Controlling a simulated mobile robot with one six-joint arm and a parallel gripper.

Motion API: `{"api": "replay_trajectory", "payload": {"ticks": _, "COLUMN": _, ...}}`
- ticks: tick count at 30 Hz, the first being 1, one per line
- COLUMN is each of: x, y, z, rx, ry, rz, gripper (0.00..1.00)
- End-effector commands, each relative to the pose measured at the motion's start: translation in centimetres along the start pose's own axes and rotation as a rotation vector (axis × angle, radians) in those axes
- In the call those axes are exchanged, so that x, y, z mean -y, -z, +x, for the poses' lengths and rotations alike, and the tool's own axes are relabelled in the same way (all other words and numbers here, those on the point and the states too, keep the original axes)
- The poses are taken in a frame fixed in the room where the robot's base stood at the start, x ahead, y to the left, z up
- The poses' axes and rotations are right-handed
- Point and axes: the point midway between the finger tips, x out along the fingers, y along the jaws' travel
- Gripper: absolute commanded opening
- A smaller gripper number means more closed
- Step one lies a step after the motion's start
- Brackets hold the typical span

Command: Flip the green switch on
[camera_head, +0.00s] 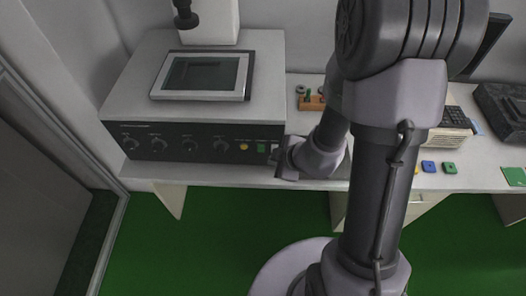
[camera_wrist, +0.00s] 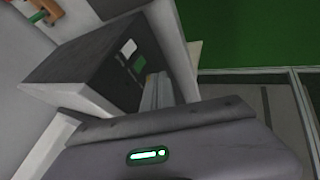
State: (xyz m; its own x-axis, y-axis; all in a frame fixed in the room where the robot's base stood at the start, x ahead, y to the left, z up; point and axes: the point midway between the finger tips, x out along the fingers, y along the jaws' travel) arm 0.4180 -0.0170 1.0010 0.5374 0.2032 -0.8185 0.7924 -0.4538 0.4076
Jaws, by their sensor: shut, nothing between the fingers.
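The green switch (camera_head: 261,147) is on the dark front panel of a grey machine (camera_head: 190,70), near the panel's right end. It also shows in the wrist view (camera_wrist: 139,64), beside a white switch (camera_wrist: 129,47). My gripper (camera_head: 278,156) is in front of the panel, just right of the green switch. In the wrist view its shut, empty fingers (camera_wrist: 156,90) are close to the panel, near the green switch. I cannot tell whether they touch it, nor which way the switch is set.
A yellow button (camera_head: 243,146) and several knobs (camera_head: 189,146) line the panel to the left. A wooden block with pegs (camera_head: 311,103) stands behind my arm. Blue and green blocks (camera_head: 449,168) lie on the white table at right.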

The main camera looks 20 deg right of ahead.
Motion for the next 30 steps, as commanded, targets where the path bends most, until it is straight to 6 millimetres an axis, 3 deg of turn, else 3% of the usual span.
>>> {"api": "replay_trajectory", "payload": {"ticks": 4, "x": 0.1, "y": 0.0, "z": 0.2, "rx": 0.0, "ry": 0.001, "rz": -0.003, "gripper": 0.0}}
{"api": "replay_trajectory", "payload": {"ticks": 7, "x": 0.2, "y": -0.1, "z": 1.5, "rx": -0.001, "ry": 0.002, "rz": -0.006, "gripper": 0.0}}
{"api": "replay_trajectory", "payload": {"ticks": 20, "x": 0.3, "y": -0.1, "z": 10.8, "rx": -0.001, "ry": 0.002, "rz": -0.007, "gripper": 0.0}}
{"api": "replay_trajectory", "payload": {"ticks": 24, "x": -2.1, "y": -0.1, "z": 11.4, "rx": 0.0, "ry": 0.0, "rz": -0.007, "gripper": 0.0}}
{"api": "replay_trajectory", "payload": {"ticks": 30, "x": -3.2, "y": -0.2, "z": 12.2, "rx": 0.001, "ry": 0.002, "rz": -0.007, "gripper": 0.0}}
